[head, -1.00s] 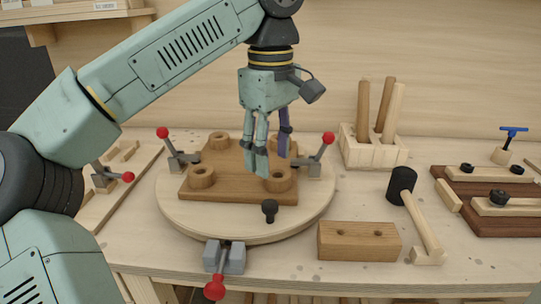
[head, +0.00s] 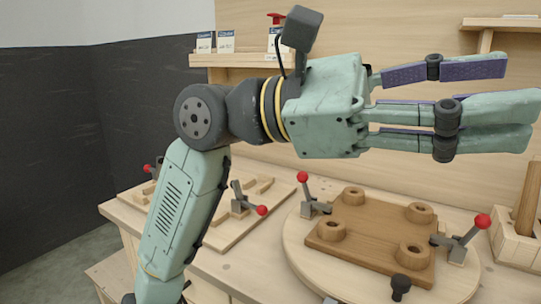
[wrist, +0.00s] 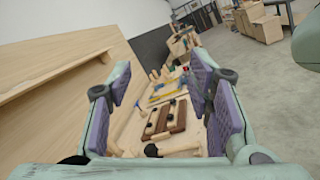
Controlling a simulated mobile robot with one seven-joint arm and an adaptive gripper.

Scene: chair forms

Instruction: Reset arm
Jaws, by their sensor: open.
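My gripper (head: 505,97) is raised above the workbench in the head view, stretched out sideways to the right. Its fingers are spread apart with nothing between them. The wrist view also shows the open gripper (wrist: 163,90), with purple finger pads on both sides and the bench beyond. Below it in the head view, a brown wooden board (head: 350,243) with several round wooden rings lies on a round turntable (head: 300,253). Red-knobbed clamps (head: 462,240) stand at the turntable's edge.
A side fixture board (head: 225,235) lies left of the turntable. A wooden block holding dowels (head: 520,240) stands at the right edge. A shelf (head: 230,60) with small boxes is on the wall behind. The wrist view shows a dark wooden fixture (wrist: 165,122) farther along the bench.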

